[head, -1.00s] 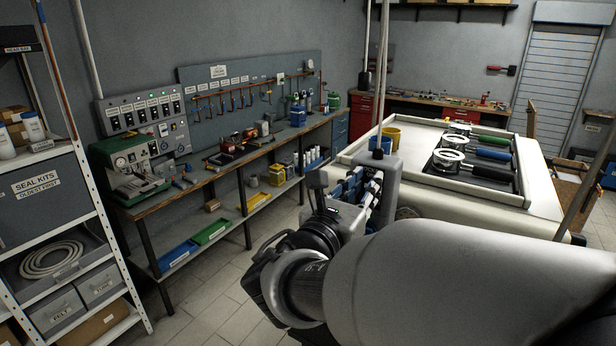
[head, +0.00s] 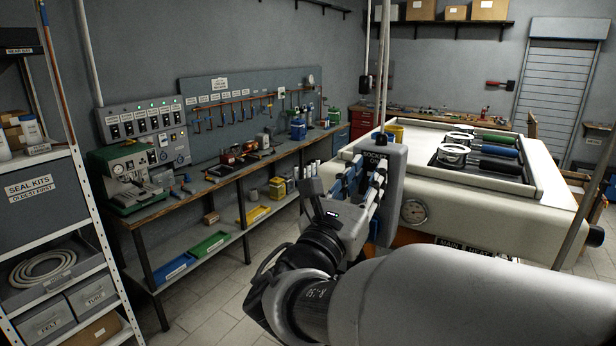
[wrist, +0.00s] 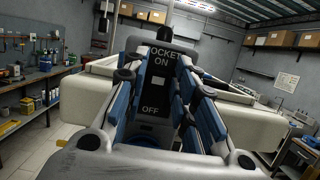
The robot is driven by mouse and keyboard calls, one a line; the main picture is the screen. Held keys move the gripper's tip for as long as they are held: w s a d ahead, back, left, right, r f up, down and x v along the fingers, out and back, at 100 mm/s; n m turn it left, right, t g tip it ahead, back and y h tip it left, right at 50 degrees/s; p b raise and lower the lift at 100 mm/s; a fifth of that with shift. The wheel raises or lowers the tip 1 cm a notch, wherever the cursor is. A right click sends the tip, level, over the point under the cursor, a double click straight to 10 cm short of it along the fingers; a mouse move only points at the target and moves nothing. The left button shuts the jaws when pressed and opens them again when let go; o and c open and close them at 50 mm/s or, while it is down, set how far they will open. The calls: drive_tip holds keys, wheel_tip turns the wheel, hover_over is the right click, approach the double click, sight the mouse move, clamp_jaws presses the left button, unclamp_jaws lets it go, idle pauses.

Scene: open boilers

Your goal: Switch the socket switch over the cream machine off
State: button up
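The socket switch is on a dark plate in a grey housing (head: 394,172), with "SOCKET" at its top, above the near edge of the cream machine (head: 470,220). In the wrist view the plate (wrist: 154,96) reads ON above and OFF below, with a small white square (wrist: 158,80) between them. I cannot tell which way the switch is set. My gripper (head: 360,180) is in front of the plate, its blue-padded fingers apart and empty. In the wrist view the fingers (wrist: 158,88) frame the plate on both sides. I cannot tell whether they touch it.
A round gauge (head: 414,211) is on the cream machine's front. Handled tools lie in a tray on its top. A pole (head: 380,70) rises behind the housing. A workbench (head: 225,180) with a green machine (head: 125,178) runs along the left wall. Floor shows between.

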drive_tip(key=o, duration=0.3)
drive_tip(key=v, duration=1.2)
